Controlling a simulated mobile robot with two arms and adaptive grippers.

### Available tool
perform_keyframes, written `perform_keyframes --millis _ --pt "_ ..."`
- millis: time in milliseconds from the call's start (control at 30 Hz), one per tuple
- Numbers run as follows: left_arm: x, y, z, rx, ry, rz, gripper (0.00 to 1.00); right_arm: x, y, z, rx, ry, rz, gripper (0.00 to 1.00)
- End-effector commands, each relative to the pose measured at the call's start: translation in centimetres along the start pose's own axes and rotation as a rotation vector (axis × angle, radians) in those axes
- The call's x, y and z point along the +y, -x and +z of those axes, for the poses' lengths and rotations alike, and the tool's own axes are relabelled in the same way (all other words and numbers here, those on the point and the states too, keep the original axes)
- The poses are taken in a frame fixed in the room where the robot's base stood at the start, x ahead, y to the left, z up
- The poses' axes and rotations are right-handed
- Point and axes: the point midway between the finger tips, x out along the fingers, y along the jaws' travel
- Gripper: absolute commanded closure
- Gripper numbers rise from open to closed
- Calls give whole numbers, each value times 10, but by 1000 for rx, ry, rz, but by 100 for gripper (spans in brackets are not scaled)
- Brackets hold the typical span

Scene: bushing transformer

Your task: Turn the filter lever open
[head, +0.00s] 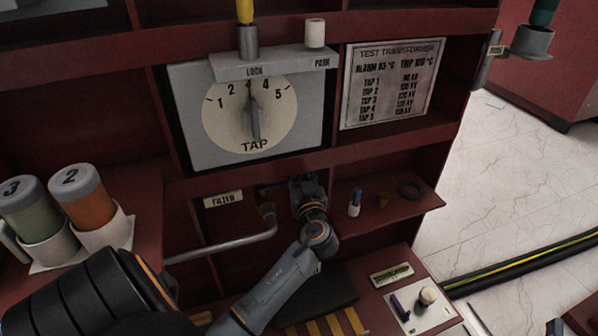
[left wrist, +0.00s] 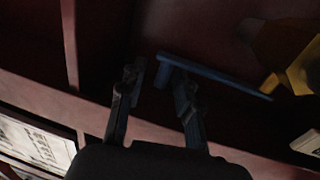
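The filter lever is a thin blue bar (head: 270,185) under the FILTER label (head: 223,199), on a brass-yellow valve (head: 267,208) at the end of a grey pipe. In the left wrist view the lever (left wrist: 220,77) runs from near my fingertips down right toward the yellow valve (left wrist: 302,72). My left gripper (head: 296,186) is at the lever's right end in the head view. In the left wrist view its two fingers (left wrist: 157,78) are apart, with the lever's bent end close to the right fingertip; contact is unclear. My right gripper is not in view.
The grey pipe (head: 230,247) runs below the valve. A small shelf (head: 415,205) to the right holds a white-and-blue bottle (head: 355,203), a brass piece and a dark ring. The TAP dial panel (head: 190,125) is above. Orange and green canisters (head: 82,197) stand at left.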

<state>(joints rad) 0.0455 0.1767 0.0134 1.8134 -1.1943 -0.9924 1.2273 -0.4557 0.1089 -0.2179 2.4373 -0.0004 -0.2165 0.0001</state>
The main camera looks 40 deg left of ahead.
Motion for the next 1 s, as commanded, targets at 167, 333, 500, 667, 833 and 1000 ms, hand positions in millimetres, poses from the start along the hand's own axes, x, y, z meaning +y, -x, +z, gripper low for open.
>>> perform_keyframes --millis 167,333,500,667,833,1000 --pt "0 -4 0 -1 -1 0 67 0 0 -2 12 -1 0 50" --pt "0 -3 0 -1 -1 -1 71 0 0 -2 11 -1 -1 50" --pt "0 -3 0 -1 -1 -1 100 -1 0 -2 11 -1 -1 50" --pt "0 -3 0 -1 -1 0 100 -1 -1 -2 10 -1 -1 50" --pt "0 -3 0 -1 -1 0 100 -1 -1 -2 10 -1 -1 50" --pt "0 -3 0 -1 -1 -1 100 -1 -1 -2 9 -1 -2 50"
